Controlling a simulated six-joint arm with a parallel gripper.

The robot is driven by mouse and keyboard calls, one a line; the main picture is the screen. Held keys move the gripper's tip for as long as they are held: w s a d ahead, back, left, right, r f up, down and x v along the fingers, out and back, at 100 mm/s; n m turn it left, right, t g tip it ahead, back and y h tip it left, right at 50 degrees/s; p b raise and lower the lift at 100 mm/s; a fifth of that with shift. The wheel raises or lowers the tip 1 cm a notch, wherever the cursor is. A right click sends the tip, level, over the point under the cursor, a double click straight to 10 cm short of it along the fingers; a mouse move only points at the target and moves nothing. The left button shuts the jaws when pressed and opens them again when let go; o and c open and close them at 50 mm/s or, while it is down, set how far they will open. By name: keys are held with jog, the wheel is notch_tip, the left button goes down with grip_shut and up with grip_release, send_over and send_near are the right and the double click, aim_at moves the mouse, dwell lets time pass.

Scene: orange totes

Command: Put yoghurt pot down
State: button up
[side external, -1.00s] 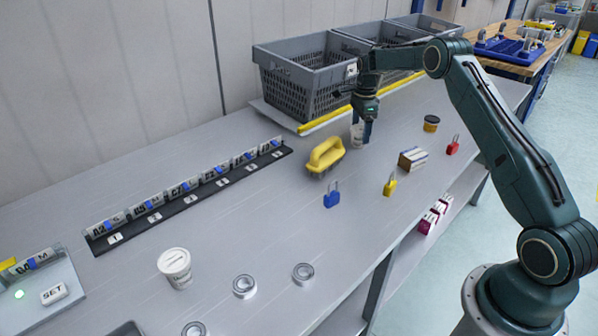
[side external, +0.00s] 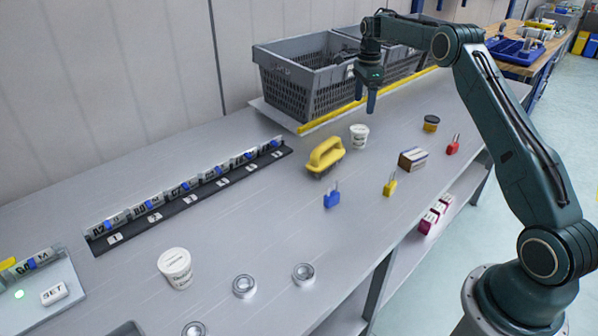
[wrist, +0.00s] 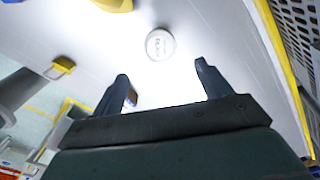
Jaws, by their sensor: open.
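A white yoghurt pot (side external: 359,137) stands upright on the grey bench, just right of the yellow-handled brush, and its lid shows in the wrist view (wrist: 160,43). My gripper (side external: 365,104) is raised above and apart from this pot. Its two fingers are spread with nothing between them, as the wrist view (wrist: 168,88) also shows. A second, larger-looking white pot (side external: 175,268) stands upright at the front left of the bench.
Grey crates (side external: 305,85) stand behind a yellow strip (side external: 325,117) near my gripper. A yellow-handled brush (side external: 325,157), a blue padlock (side external: 332,198), a yellow padlock (side external: 389,187), a small box (side external: 412,159) and a dark yellow-banded jar (side external: 431,123) lie around the pot.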

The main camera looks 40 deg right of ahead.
dwell(0.4)
jog(key=s+a+r+n+t, duration=0.1)
jog(key=s+a+r+n, duration=0.55)
jog(key=a+r, duration=0.3)
jog(key=s+a+r+n+t, duration=0.2)
jog(key=s+a+r+n, duration=0.5)
jog(key=a, duration=0.3)
jog(key=s+a+f+n+t, duration=0.1)
jog(key=s+a+n, duration=0.4)
jog(key=s, duration=0.6)
jog(key=s+a+f+n+t, duration=0.1)
jog(key=s+a+f+n, duration=0.3)
jog(key=s, duration=0.8)
jog(key=shift+s+a+n+t, duration=0.3)
jog(key=shift+a+n, duration=0.25)
jog(key=shift+n, duration=0.6)
